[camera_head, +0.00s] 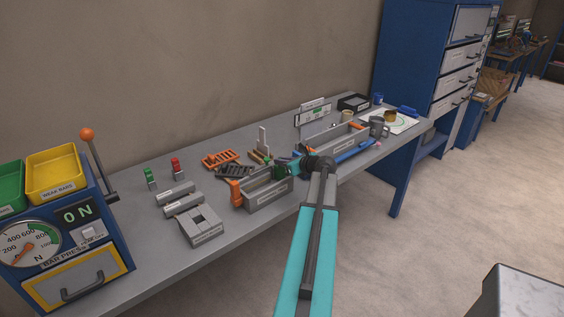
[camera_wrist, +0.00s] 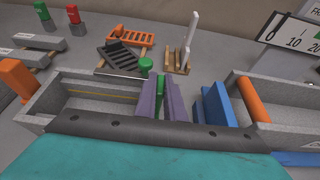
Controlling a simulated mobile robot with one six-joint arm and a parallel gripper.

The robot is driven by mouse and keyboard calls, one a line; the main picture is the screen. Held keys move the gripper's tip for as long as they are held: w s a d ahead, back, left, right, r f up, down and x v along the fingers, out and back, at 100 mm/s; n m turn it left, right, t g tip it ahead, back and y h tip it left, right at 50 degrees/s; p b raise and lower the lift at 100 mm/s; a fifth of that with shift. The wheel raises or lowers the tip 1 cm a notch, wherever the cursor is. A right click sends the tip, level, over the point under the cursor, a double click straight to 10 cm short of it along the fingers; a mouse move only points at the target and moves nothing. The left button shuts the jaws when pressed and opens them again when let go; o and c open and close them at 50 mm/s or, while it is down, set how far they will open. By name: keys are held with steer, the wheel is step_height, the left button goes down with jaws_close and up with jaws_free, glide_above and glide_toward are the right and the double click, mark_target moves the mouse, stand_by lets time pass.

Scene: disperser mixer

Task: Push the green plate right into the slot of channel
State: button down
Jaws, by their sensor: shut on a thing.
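The channel is a grey open-topped trough (camera_head: 270,197) with a label on its front, on the bench in front of my arm; in the wrist view its grey wall (camera_wrist: 97,85) is at left. My gripper (camera_wrist: 163,90) has purple fingers shut on the green plate (camera_wrist: 160,87), of which only a thin upright sliver shows between them. The fingers are at the right end of the channel. Whether the plate touches a slot is hidden by the fingers and my wrist. In the head view my gripper (camera_head: 286,168) is at the channel's right end, and the plate cannot be made out.
A blue plate (camera_wrist: 214,103) and a second grey trough (camera_wrist: 284,98) with an orange cylinder (camera_wrist: 252,99) stand to the right. An orange block (camera_wrist: 17,76) is at the channel's left. Behind are a dark slotted rack (camera_wrist: 118,56), an orange rack (camera_wrist: 134,37) and a green knob (camera_wrist: 148,64).

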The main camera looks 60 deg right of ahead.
steer(key=c, duration=1.8)
jaws_free()
steer(key=shift+o, duration=0.2)
steer(key=b+v, duration=0.3)
steer(key=v, duration=1)
steer(key=shift+s+r, duration=0.25)
steer(key=shift+s, duration=0.05)
steer(key=shift+a, duration=0.1)
